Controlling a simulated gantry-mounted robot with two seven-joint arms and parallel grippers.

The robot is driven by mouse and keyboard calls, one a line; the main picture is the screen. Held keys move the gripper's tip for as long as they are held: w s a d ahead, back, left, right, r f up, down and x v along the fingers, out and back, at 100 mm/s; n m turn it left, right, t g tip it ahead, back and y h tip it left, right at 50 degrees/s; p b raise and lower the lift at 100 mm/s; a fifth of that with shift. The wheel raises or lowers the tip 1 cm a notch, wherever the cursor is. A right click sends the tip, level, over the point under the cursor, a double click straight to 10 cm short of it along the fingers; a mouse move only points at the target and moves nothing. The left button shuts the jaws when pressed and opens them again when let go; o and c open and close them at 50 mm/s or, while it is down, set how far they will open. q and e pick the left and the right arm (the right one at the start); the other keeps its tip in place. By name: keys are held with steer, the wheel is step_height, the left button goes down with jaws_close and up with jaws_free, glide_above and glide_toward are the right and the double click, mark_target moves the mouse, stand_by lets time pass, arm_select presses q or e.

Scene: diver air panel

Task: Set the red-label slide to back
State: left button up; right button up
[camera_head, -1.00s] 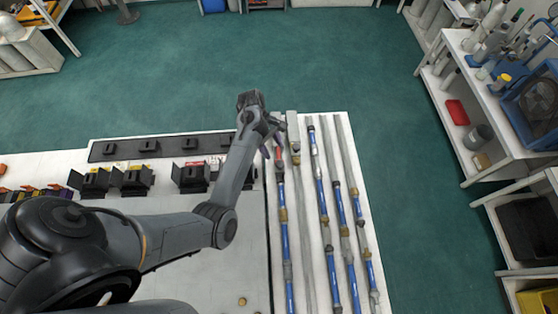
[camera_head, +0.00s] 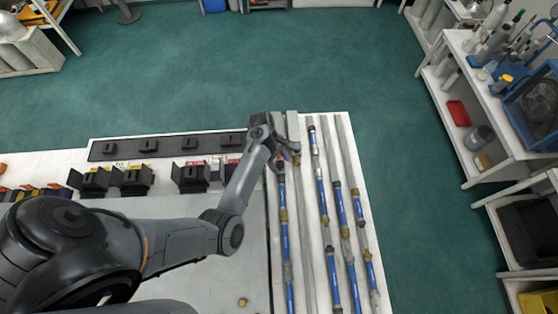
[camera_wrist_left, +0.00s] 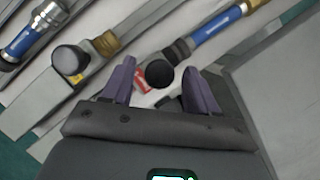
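My left gripper (camera_head: 287,152) is over the upper end of the leftmost rails on the right part of the bench. In the left wrist view its two purple fingers (camera_wrist_left: 155,82) are spread open. A round black knob (camera_wrist_left: 158,73) shows between the fingertips, with a gap to each side. A red-and-white label (camera_wrist_left: 165,77) is right beside that knob, partly hidden by it. The knob is at the end of a rail with a blue tube (camera_wrist_left: 218,25). I cannot tell how deep the fingers reach around it. My right gripper is not in view.
Several blue tubes (camera_head: 340,210) lie along parallel rails. Black boxes (camera_head: 190,177) and a dark strip (camera_head: 170,146) are left of the gripper. The white bench top (camera_head: 215,275) is largely clear.

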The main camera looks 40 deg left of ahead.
arm_select(q)
jaws_close()
steer(key=shift+w+a, duration=0.1)
steer(key=w+a+b, duration=0.1)
steer(key=w+a, duration=0.2)
steer(key=a, duration=0.1)
steer(key=shift+w, duration=0.4)
steer(key=shift+f, duration=0.1)
steer(key=shift+c, duration=1.4)
jaws_free()
steer(key=shift+a, duration=0.1)
steer(key=o, duration=0.4)
steer(key=shift+w, duration=0.1)
steer(key=shift+c, duration=0.2)
